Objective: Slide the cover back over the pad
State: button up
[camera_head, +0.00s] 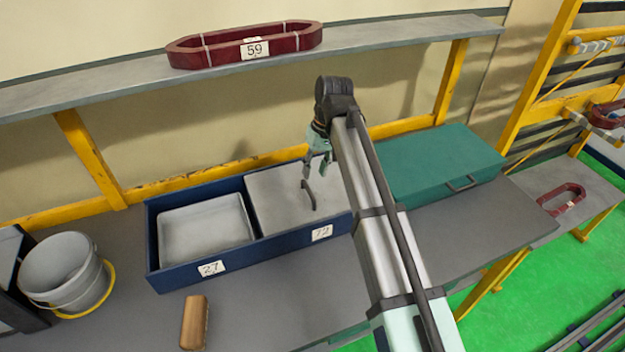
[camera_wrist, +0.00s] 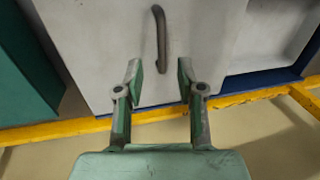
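A flat grey cover (camera_head: 275,205) lies over the right compartment of a blue two-part box (camera_head: 165,283), above label 72. It has a dark curved handle (camera_head: 309,192), which also shows in the wrist view (camera_wrist: 160,38). The left compartment, above label 27, is uncovered and shows a pale rectangular surface (camera_head: 205,232), perhaps the pad; I cannot tell for sure. My gripper (camera_wrist: 159,75) is open over the cover, its fingers on either side of the handle's near end. I cannot tell how high above the cover the fingertips are.
A teal case (camera_head: 440,165) stands right of the box. A grey bucket (camera_head: 65,275) stands at left and a wooden block (camera_head: 194,322) lies in front. A shelf (camera_head: 400,35) with a dark red coil (camera_head: 220,48) labelled 59 runs above the bench.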

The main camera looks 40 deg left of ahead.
notch_tip(320, 180, up, 6)
jog(key=w, duration=0.1)
jog(key=shift+d, duration=0.3)
jog(key=shift+f, duration=0.1)
